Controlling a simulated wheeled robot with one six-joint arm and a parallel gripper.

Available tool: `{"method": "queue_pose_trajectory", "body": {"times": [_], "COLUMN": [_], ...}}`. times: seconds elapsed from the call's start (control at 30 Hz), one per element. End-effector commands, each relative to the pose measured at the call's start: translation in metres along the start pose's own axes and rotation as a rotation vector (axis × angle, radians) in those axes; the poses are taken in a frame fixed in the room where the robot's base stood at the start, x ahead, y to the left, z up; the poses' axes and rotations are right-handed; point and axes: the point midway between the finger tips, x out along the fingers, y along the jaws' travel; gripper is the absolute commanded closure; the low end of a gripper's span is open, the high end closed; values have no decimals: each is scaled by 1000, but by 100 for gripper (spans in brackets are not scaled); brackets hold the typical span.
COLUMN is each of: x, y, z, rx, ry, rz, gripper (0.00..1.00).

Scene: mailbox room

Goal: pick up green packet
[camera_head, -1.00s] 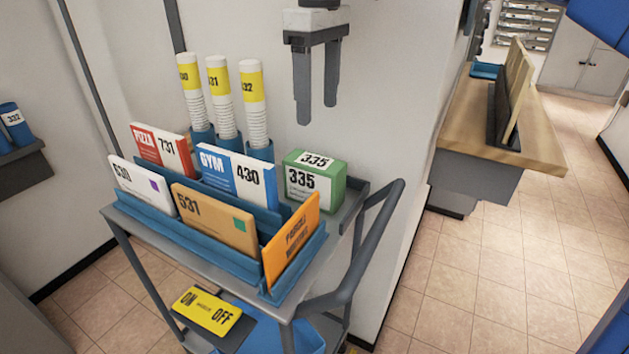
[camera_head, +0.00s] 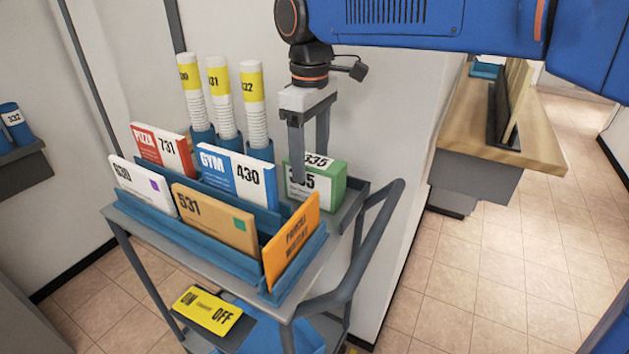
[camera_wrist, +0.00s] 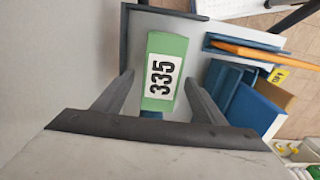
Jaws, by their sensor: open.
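The green packet (camera_head: 327,188), with white labels reading 335, stands upright at the back right of the cart's top. My gripper (camera_head: 302,168) is open above and around the near part of the packet, with one finger in front of its labelled face in the head view. In the wrist view the packet (camera_wrist: 164,72) lies between and just beyond the two open fingers (camera_wrist: 162,98), with its 335 label facing the camera. No contact with the packet is visible. Part of the label is hidden behind a finger in the head view.
The blue GYM 430 packet (camera_head: 236,177) stands left of the green one, and an orange packet (camera_head: 292,243) stands in front. Several white tubes with yellow labels (camera_head: 252,82) stand behind. The grey cart handle (camera_head: 378,235) is at right; the wall is close behind.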

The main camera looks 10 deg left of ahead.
Motion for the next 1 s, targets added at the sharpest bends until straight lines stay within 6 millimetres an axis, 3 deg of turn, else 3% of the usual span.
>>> {"method": "queue_pose_trajectory", "body": {"times": [0.43, 0.77, 1.0], "x": [47, 53, 53], "y": [-2, -1, -1], "z": [10, 9, 9], "rx": [0, 0, 0], "ry": [-1, 2, 1], "rz": [-1, 0, 0], "gripper": [35, 35, 87]}}
